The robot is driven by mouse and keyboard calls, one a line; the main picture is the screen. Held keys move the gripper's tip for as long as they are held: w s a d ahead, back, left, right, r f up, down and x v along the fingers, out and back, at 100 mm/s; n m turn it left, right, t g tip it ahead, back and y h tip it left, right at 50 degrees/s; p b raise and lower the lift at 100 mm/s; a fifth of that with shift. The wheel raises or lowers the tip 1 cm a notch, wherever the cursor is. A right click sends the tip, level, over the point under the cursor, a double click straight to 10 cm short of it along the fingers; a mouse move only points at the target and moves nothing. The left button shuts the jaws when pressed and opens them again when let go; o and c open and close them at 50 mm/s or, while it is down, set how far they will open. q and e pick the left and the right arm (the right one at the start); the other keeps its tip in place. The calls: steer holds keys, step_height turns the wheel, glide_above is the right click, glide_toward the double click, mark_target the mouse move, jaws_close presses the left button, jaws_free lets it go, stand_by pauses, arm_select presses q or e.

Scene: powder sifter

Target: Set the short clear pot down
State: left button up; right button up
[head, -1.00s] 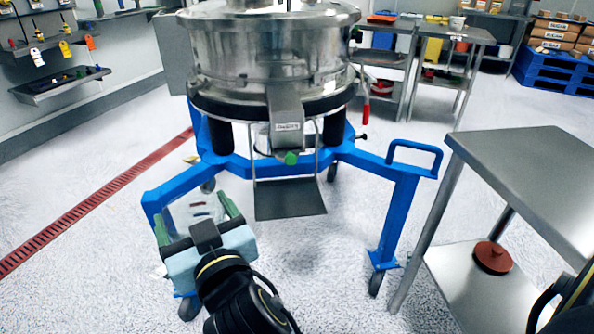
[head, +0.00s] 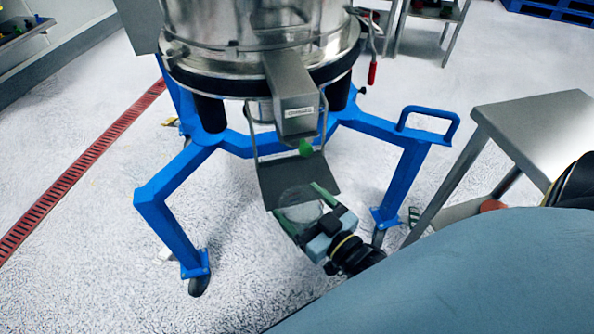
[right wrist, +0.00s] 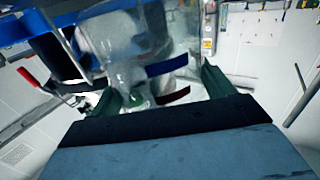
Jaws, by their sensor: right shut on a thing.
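My right gripper (head: 297,200) is shut on the short clear pot (head: 302,212), with one green finger on each side. In the head view the pot overlaps the front part of the dark hanging platform (head: 277,178) below the sifter's spout (head: 290,100). I cannot tell whether its base touches the platform. In the right wrist view the see-through pot (right wrist: 125,65) stands between the green fingers, with a dark blue and a dark red band across it. My left gripper is not in view.
The steel sifter (head: 235,40) stands on a blue wheeled frame (head: 165,195). The platform hangs on thin rods with a green knob (head: 305,147) above it. A steel table (head: 535,120) is at the right. Open floor lies at the left.

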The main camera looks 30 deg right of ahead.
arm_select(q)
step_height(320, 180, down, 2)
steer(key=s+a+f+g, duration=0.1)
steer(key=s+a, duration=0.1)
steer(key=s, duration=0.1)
arm_select(e)
steer(key=s+d+m+h, duration=0.1)
steer(key=s+d+h, duration=0.1)
steer(key=s+d, duration=0.35)
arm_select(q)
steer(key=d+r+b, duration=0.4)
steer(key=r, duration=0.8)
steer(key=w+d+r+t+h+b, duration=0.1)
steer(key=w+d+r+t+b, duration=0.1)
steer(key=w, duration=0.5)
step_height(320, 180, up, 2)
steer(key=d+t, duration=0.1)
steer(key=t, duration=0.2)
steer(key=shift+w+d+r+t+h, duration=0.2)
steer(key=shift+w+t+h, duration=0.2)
arm_select(e)
steer(key=w+f, duration=0.1)
steer(key=w, duration=0.5)
steer(key=w+d+f, duration=0.1)
steer(key=w, duration=0.6)
steer(key=w+d+f, duration=0.1)
steer(key=w, duration=0.5)
steer(key=shift+w+f, duration=0.2)
steer(key=o, duration=0.9)
steer(key=shift+o, duration=0.2)
